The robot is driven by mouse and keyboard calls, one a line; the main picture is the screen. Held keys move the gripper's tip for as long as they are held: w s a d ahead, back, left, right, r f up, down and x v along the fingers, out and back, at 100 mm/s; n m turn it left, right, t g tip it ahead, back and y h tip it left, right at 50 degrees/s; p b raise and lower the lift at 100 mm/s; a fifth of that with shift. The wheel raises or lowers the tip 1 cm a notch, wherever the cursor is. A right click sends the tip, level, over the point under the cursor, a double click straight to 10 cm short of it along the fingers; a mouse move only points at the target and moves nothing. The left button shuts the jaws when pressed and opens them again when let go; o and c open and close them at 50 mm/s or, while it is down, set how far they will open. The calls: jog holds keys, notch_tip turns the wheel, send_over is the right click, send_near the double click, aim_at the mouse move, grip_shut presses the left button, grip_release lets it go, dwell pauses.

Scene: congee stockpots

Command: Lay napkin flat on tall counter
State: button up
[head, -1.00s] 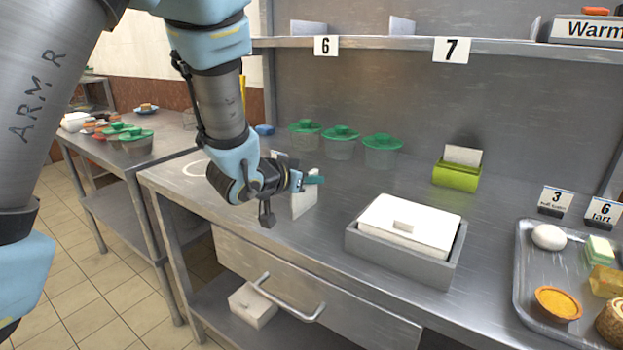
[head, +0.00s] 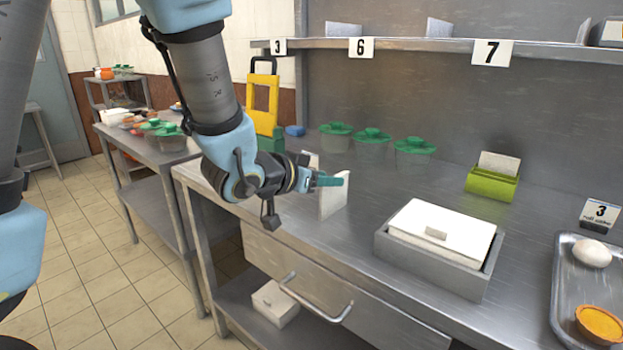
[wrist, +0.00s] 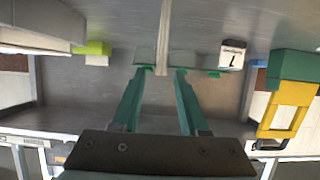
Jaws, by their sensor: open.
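A white sheet (head: 498,163), which looks like a napkin, stands upright in a lime-green holder (head: 491,186) on the steel counter (head: 395,180). The holder also shows at left in the wrist view (wrist: 92,47). A thin white upright panel (head: 334,197) stands near the counter's left part; I cannot tell whether it is a napkin. My gripper (head: 330,181) has green fingers and is open beside this panel. In the wrist view the gripper (wrist: 164,71) has a thin pale panel (wrist: 164,40) edge-on between its fingertips; contact cannot be told.
A grey box with a white lid (head: 440,232) and a tray (head: 560,290) with food stand on the right. Several green-lidded tubs (head: 371,146) stand at the back. A shelf (head: 400,43) runs above. A side table (head: 150,157) with food stands left.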

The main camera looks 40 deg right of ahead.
jog(key=shift+b+v, duration=0.45)
jog(key=shift+v, duration=2.2)
jog(key=w+a+f+n+t+y, duration=0.1)
jog(key=w+a+f+n+y, duration=0.15)
jog(key=w+a, duration=0.4)
jog(key=w+a+f+n+t+y, duration=0.1)
jog(key=w+a+f+n+y, duration=0.2)
jog(key=a, duration=0.6)
jog(key=w+a+f+n+t+y, duration=0.1)
jog(key=w+a+f+n+y, duration=0.2)
jog(key=a, duration=0.4)
jog(key=s+a+f+n+g+y, duration=0.1)
jog(key=s+a+n+g+y, duration=0.1)
jog(key=a, duration=0.6)
jog(key=s+a+n+g+y, duration=0.2)
jog(key=s+a+n, duration=0.1)
jog(key=a, duration=0.5)
jog(key=shift+s+a+f+g, duration=0.3)
jog(key=shift+f+g, duration=0.1)
